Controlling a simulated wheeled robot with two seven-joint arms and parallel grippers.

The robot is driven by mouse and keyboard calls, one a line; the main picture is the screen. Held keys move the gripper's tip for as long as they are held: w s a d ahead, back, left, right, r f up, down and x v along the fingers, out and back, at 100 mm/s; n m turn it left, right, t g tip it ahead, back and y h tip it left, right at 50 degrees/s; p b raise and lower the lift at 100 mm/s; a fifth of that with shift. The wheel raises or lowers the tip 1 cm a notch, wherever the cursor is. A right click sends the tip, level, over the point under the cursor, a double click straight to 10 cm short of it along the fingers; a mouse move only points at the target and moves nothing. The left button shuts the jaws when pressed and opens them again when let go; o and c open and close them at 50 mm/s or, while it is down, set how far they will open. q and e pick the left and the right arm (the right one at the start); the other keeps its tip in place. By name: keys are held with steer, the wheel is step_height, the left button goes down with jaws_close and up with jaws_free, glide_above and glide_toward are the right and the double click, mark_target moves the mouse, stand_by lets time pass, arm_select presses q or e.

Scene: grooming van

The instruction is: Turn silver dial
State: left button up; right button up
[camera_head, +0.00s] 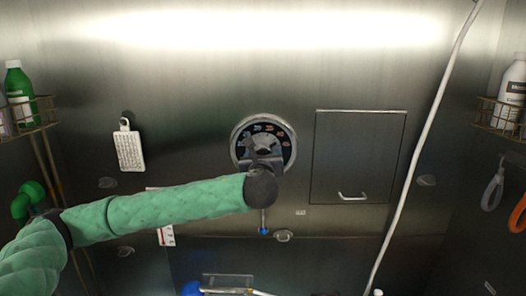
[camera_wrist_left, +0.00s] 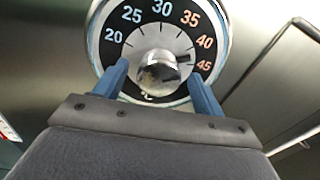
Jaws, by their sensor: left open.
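The silver dial is a shiny round knob (camera_wrist_left: 158,72) in the middle of a black round scale plate (camera_head: 284,137) on the steel wall. The plate carries blue and orange numbers, with 20 to 45 readable in the left wrist view. A dark mark by the knob points toward 45. My left gripper (camera_head: 263,158) is in front of the plate's lower part. In the left wrist view its two blue fingers (camera_wrist_left: 158,78) are apart, one on each side of the knob. Contact with the knob cannot be told. My right gripper is not in view.
A wall hatch with a handle (camera_head: 352,196) is right of the dial, and a white hose (camera_head: 425,135) hangs beyond it. Wire baskets with bottles (camera_head: 18,85) are at both sides. A blue-tipped lever (camera_head: 263,230) is below.

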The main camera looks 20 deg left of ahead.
arm_select(q)
steer(key=shift+w+a+f, duration=0.1)
steer(key=shift+w, duration=0.2)
steer(key=shift+c, duration=0.4)
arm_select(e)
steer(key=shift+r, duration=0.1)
